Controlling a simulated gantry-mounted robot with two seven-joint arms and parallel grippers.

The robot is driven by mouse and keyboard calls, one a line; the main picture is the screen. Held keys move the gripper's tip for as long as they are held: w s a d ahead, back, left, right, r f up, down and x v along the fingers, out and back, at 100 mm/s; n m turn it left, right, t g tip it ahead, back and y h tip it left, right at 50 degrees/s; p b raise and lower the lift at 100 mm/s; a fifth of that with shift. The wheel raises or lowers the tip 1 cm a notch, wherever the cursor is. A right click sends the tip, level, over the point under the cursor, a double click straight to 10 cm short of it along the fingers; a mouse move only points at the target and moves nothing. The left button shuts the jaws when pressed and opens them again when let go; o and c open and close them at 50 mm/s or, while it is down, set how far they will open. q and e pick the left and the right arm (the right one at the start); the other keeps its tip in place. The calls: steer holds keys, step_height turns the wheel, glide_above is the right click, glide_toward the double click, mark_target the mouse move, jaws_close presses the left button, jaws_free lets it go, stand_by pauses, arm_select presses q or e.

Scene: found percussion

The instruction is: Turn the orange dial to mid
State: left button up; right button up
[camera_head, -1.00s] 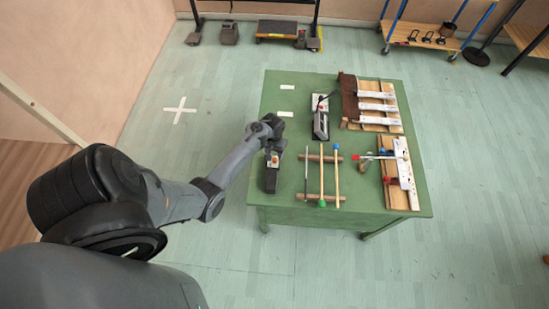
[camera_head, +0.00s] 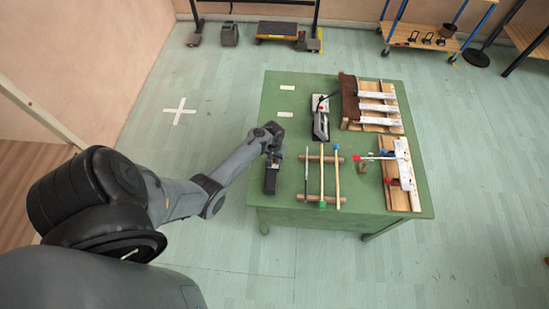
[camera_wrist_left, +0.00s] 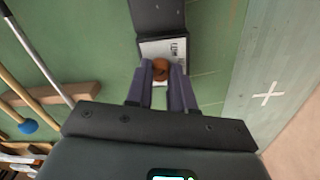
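The orange dial (camera_wrist_left: 161,68) shows in the left wrist view as a small round knob on a white panel (camera_wrist_left: 181,48) with dark markings. The panel is part of a dark device (camera_head: 271,179) at the table's near left. My left gripper (camera_head: 273,149) is over this device in the head view, hiding the dial there. In the left wrist view my left gripper's two fingers (camera_wrist_left: 161,75) are a narrow gap apart, one on each side of the dial. I cannot see clearly whether they touch it. My right gripper is in no view.
Right of the device, sticks with blue and green ends (camera_head: 322,178) lie on wooden bars. A dark and silver device (camera_head: 320,118) stands behind. Wooden boards with white bars (camera_head: 377,106) fill the table's right side. The green table (camera_head: 292,98) is mostly bare at the back left.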

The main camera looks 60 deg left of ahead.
arm_select(q)
jaws_close()
steer(key=shift+r, duration=0.1)
steer(key=shift+m+p, duration=0.6)
steer(key=shift+m, duration=0.1)
steer(key=shift+m+p, duration=0.6)
steer(key=shift+m, duration=0.6)
steer(key=shift+m+p, duration=0.35)
steer(key=shift+m, duration=2.05)
